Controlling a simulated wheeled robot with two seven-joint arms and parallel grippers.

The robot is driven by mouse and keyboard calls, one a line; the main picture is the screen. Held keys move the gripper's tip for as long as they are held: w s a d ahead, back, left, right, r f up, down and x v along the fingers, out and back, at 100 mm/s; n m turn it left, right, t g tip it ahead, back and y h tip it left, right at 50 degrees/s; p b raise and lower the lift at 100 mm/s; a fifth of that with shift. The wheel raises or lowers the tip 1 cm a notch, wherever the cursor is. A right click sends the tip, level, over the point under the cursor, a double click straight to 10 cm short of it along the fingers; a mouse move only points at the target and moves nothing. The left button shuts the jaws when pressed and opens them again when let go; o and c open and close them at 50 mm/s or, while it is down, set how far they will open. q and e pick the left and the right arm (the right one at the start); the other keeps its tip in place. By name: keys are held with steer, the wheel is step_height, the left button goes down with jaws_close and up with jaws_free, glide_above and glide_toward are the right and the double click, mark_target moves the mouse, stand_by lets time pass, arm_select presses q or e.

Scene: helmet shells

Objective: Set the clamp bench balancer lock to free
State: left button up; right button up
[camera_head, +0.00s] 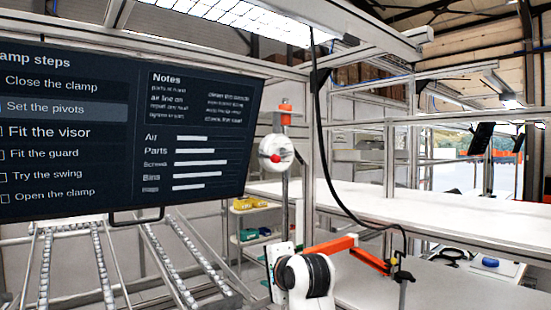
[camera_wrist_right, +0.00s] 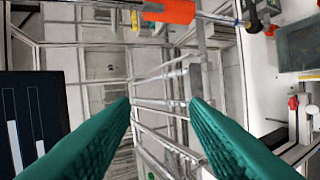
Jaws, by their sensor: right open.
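A round white housing with a red knob (camera_head: 276,157) is mounted on an upright pole, with an orange block (camera_head: 286,113) above it. It looks like the balancer and its lock, but I cannot read a lock position or any marking. My right gripper (camera_wrist_right: 160,101) shows in the right wrist view as two teal ribbed fingers, spread apart with nothing between them. Its fingers cannot be made out in the head view. An orange part (camera_wrist_right: 168,11) lies beyond the fingers at the top of the wrist view. My left gripper is in neither view.
A dark screen (camera_head: 100,130) with a list of clamp steps fills the left. An orange-red arm (camera_head: 332,244) reaches right below the white bench top (camera_head: 430,215), and a black hose hangs across. Roller rails (camera_head: 100,265) stand below the screen. A grey bin (camera_wrist_right: 299,47) is at right.

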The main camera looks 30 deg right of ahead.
step_height(320, 180, up, 14)
steer(key=s+d+m+t, duration=0.2)
steer(key=d+m, duration=0.1)
steer(key=m, duration=0.2)
steer(key=m+t+p, duration=0.1)
steer(key=m+t, duration=0.1)
steer(key=m, duration=0.2)
glide_toward(278, 158)
steer(key=w+p, duration=0.2)
steer(key=w, duration=0.1)
steer(key=w+p, duration=0.2)
steer(key=w, duration=0.1)
steer(key=w+d+p, duration=0.1)
steer(key=w+p, duration=0.1)
steer(key=w, duration=0.1)
steer(key=shift+w+d+f, duration=0.1)
steer(key=shift+w, duration=0.25)
steer(key=shift+w+f+p, duration=0.15)
steer(key=shift+w+p, duration=0.25)
steer(key=shift+w, duration=0.25)
jaws_close()
